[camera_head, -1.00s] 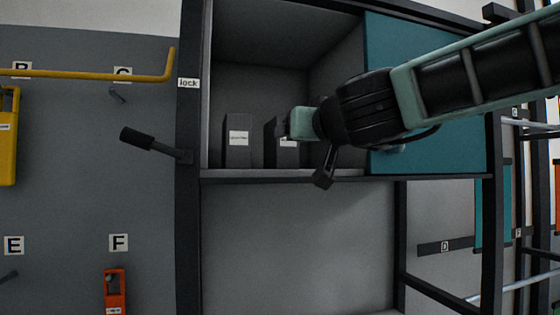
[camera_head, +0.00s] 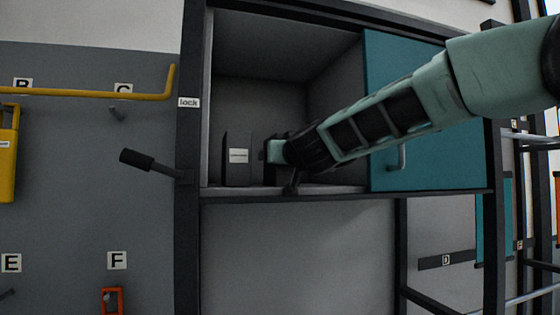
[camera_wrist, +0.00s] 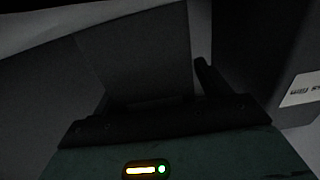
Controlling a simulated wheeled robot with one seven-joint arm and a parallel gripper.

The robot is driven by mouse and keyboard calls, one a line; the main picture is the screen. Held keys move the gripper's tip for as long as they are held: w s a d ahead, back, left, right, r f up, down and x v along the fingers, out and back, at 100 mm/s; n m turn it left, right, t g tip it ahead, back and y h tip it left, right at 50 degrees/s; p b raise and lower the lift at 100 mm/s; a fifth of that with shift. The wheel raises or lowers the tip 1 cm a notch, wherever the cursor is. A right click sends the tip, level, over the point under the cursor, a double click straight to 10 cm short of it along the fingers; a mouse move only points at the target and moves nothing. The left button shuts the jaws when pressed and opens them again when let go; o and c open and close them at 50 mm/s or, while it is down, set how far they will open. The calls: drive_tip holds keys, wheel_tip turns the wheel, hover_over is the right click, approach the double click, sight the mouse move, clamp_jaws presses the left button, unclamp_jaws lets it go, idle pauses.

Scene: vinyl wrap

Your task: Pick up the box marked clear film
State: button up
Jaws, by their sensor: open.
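Two dark boxes stand in the open cabinet compartment. The left box (camera_head: 238,165) has a white label too small to read in the head view. The other box stands to its right, almost all hidden behind my gripper (camera_head: 268,155). In the wrist view, a dark box (camera_wrist: 150,55) is ahead of and seemingly between the fingers of my open gripper (camera_wrist: 152,88); no label shows on it. At the right edge, another box (camera_wrist: 265,50) carries an upside-down label ending in "film", its first word cut off. I cannot tell whether the fingers touch the middle box.
The cabinet's dark left post (camera_head: 190,240) and bottom shelf edge (camera_head: 340,192) frame the compartment. A teal door panel (camera_head: 430,165) with a handle covers the right side. A dark lock lever (camera_head: 150,165) sticks out left. A yellow bar (camera_head: 90,93) hangs on the wall.

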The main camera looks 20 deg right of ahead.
drive_tip(key=shift+w, duration=0.2)
drive_tip(key=c, duration=1.2)
drive_tip(key=shift+s+r, duration=0.25)
drive_tip(key=shift+r, duration=0.25)
wheel_tip(320, 180, up, 11)
drive_tip(key=p, duration=0.8)
drive_tip(key=shift+r, duration=0.15)
drive_tip(key=s+f+b, duration=0.1)
drive_tip(key=s+b, duration=1.5)
drive_tip(key=s, duration=0.3)
drive_tip(key=shift+s, duration=0.25)
